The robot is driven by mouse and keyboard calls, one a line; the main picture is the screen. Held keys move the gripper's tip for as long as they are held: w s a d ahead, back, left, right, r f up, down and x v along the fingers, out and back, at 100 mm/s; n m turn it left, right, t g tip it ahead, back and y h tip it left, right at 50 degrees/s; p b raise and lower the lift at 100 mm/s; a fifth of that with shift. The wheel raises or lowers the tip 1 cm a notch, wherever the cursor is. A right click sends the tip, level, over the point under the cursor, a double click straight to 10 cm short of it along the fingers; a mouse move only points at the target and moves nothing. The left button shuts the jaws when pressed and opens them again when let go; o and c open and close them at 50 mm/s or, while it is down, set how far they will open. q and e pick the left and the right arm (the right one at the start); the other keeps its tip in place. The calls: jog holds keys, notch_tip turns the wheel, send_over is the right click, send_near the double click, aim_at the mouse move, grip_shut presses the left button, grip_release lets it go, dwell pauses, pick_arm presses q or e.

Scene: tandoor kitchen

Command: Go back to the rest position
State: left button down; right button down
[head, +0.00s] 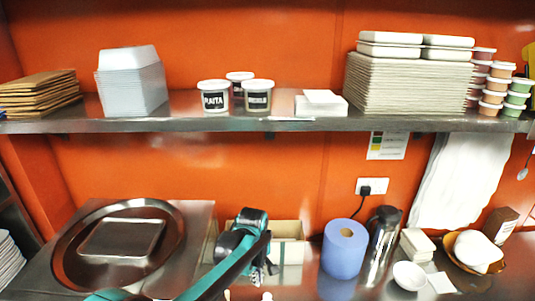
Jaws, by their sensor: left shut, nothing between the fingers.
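My left arm, teal and black, comes in from the bottom left and reaches up over the steel counter (200,222). It bends in front of an open cardboard box. My left gripper (258,276) hangs down from the bend, small and partly hidden by my own arm. It is shut, with nothing seen held in it. My right gripper is out of view.
A steel basin with a tray (122,239) is left of my arm. A blue paper roll (344,249), a steel flask (382,236), a white bowl (409,276) and a basket (461,262) stand to the right. A loaded steel shelf (200,122) runs above.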

pick_arm(q)
jog(key=s+a+f+m+t+b, duration=0.3)
jog(key=s+a+f+m+b, duration=0.2)
jog(key=s+b, duration=0.4)
jog(key=s+a+f+m+t+b, duration=0.3)
jog(key=s+a+f+m+b, duration=0.2)
jog(key=s+a+f+b, duration=0.3)
jog(key=s+a+b, duration=0.1)
jog(key=s, duration=0.3)
jog(key=shift+a, duration=0.4)
